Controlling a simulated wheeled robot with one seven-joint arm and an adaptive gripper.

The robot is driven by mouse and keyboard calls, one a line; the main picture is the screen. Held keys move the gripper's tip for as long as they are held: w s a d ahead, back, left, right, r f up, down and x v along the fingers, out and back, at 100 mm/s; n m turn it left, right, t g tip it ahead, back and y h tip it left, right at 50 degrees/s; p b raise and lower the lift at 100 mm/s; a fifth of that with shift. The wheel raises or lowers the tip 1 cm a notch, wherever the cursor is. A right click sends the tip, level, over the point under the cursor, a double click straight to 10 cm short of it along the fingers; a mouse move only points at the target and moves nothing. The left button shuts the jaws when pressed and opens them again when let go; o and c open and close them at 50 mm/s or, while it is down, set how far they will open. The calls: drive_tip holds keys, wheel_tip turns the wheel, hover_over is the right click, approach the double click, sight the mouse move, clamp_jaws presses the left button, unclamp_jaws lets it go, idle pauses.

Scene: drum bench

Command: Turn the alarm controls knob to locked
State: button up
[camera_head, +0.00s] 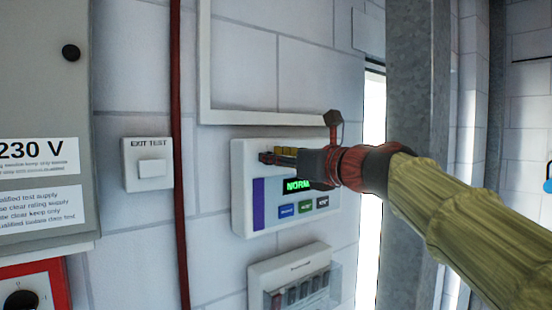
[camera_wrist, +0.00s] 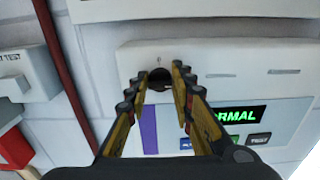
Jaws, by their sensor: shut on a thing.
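The alarm panel (camera_head: 240,190) is a white wall box with a green display reading NORMAL, partly covered by my arm in the head view. It also shows in the wrist view (camera_wrist: 290,85). Its small dark round knob (camera_wrist: 160,75) sits at the upper left of the panel face. My gripper (camera_wrist: 161,82) has one finger on each side of the knob and is shut on it. In the head view my gripper (camera_head: 270,157) reaches the panel from the right and hides the knob. The knob's pointing direction cannot be made out.
An exit test switch (camera_head: 148,165) and a red pipe (camera_head: 178,130) are left of the panel. A clear-covered box (camera_head: 295,275) hangs below it. A grey steel column (camera_head: 418,90) stands close to my arm. A red-framed box (camera_head: 55,285) is at lower left.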

clamp_jaws()
drive_tip(key=shift+n, duration=0.3)
drive_tip(key=shift+s+a+f+n+b, duration=0.1)
drive_tip(key=shift+n+b, duration=1.6)
drive_tip(key=shift+n, duration=1.05)
drive_tip(key=shift+a+f+n+b, duration=0.1)
drive_tip(key=shift+n+b, duration=1.65)
drive_tip(key=shift+n, duration=0.95)
drive_tip(key=shift+s+f+n+b, duration=0.1)
drive_tip(key=shift+n+b, duration=1.6)
drive_tip(key=shift+n, duration=1.05)
drive_tip(key=shift+w, duration=0.1)
drive_tip(key=o, duration=0.7)
unclamp_jaws()
drive_tip(key=shift+o, duration=0.2)
drive_tip(key=shift+r, duration=0.1)
